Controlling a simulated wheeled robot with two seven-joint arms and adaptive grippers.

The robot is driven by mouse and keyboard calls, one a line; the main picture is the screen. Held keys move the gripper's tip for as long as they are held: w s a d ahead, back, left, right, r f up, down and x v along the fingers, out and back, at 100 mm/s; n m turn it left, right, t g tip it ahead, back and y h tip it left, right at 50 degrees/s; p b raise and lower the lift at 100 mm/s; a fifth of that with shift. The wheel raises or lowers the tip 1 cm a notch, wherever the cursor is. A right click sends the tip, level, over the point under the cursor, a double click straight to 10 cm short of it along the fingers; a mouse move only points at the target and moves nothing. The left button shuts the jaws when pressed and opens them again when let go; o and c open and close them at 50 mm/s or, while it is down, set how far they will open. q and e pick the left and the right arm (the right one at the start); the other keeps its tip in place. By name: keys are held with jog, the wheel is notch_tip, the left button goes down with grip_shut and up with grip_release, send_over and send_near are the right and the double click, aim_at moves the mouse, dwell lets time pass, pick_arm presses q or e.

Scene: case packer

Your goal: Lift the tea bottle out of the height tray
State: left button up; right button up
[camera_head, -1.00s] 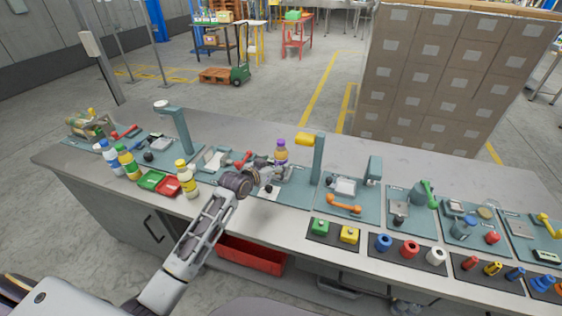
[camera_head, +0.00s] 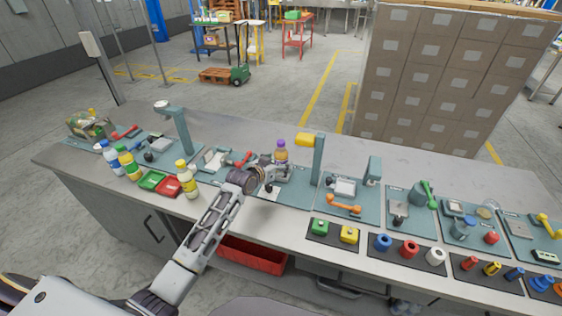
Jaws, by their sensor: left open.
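The tea bottle (camera_head: 281,155), amber with a purple cap, stands upright at the height station on the bench. The grey height tray (camera_head: 299,174) is under or beside its base, partly hidden by my gripper. My left gripper (camera_head: 280,168) reaches in from the front left and is open at the bottle's lower part. At this size I cannot tell whether its fingers touch the bottle. My right gripper is not in view.
A teal post with a yellow head (camera_head: 308,139) stands close to the right of the bottle. A yellow-capped bottle (camera_head: 188,180) and a red tray (camera_head: 167,187) are at left. An orange handle (camera_head: 343,204) lies at right.

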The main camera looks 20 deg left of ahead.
pick_arm(q)
jog(key=shift+x, duration=1.5)
jog(key=shift+r, duration=0.1)
jog(key=c, duration=1.3)
